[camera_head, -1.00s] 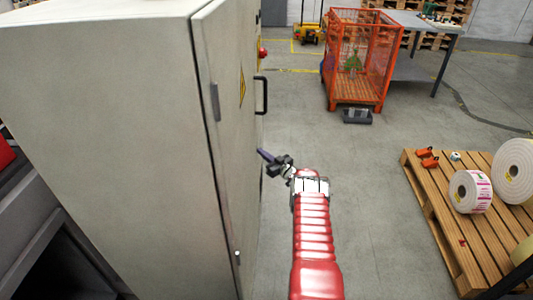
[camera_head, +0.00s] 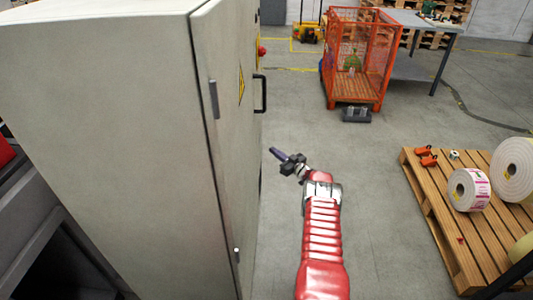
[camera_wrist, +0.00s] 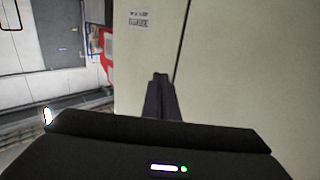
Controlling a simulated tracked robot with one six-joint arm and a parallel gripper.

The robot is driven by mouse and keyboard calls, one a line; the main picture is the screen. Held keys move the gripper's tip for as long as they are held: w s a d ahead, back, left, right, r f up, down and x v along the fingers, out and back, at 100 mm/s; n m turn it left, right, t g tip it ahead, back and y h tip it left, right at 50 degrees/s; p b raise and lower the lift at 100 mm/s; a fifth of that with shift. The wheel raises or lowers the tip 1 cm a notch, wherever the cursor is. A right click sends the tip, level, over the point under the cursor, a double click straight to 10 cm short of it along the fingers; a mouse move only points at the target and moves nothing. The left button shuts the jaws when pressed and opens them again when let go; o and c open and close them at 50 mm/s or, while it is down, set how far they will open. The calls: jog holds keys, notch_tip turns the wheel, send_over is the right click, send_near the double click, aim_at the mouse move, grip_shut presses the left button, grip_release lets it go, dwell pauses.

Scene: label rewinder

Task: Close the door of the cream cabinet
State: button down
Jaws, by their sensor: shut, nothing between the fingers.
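The cream cabinet (camera_head: 100,110) stands tall at the left of the head view. Its door (camera_head: 228,150) faces right, with hinges along the near edge, a yellow warning sign and a black handle (camera_head: 262,95) toward the far edge. The door looks flush or nearly so; I cannot tell whether a small gap is left at the far edge. My gripper (camera_head: 276,153) is shut and empty, to the right of the door and apart from it. In the wrist view its fingers (camera_wrist: 160,95) are together in front of a cream surface (camera_wrist: 240,70) with a dark vertical seam.
A wooden pallet (camera_head: 440,222) with label rolls (camera_head: 470,190) lies at the right. An orange mesh cage (camera_head: 355,98) and a grey table (camera_head: 420,20) stand at the back. The floor between cabinet and pallet is clear apart from my arm.

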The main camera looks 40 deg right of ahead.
jog(key=s+d, duration=0.4)
jog(key=d, duration=0.1)
jog(key=shift+s+d, duration=0.3)
jog(key=shift+s, duration=0.1)
